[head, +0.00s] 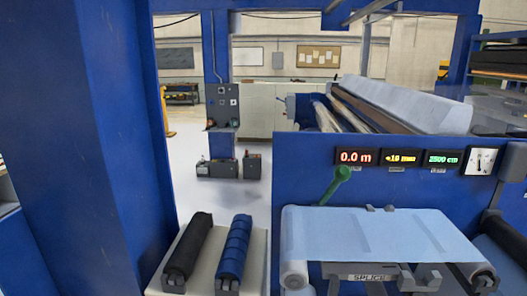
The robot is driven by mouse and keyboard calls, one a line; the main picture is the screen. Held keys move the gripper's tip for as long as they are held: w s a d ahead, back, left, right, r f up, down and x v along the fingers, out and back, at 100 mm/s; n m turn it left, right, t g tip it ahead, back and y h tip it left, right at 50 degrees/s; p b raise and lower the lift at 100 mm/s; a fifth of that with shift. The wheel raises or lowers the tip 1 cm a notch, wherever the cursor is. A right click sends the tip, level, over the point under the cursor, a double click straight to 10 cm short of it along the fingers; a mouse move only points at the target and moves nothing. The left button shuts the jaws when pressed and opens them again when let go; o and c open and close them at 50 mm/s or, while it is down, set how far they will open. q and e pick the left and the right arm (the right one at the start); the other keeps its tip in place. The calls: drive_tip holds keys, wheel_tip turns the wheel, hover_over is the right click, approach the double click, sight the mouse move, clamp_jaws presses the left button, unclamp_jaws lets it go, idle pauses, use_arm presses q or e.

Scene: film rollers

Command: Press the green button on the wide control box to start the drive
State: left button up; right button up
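A wide dark box (217,169) sits low at the foot of a blue column in the middle distance, left of centre. A narrower dark box (252,167) stands just right of it. Both have small raised parts on top, too small for me to make out a green button. A grey control panel (222,106) with several small knobs or buttons is fixed higher on the same column; their colours are also unclear. Neither of my grippers is in view.
A blue machine front (300,165) fills the right, with lit displays reading 0.0 m (356,157) and others, a green-knobbed lever (338,183) and a pale blue web (380,232) near a SPLICE plate. Black (188,247) and blue (234,248) rollers lie in front. A large blue post (90,130) stands left.

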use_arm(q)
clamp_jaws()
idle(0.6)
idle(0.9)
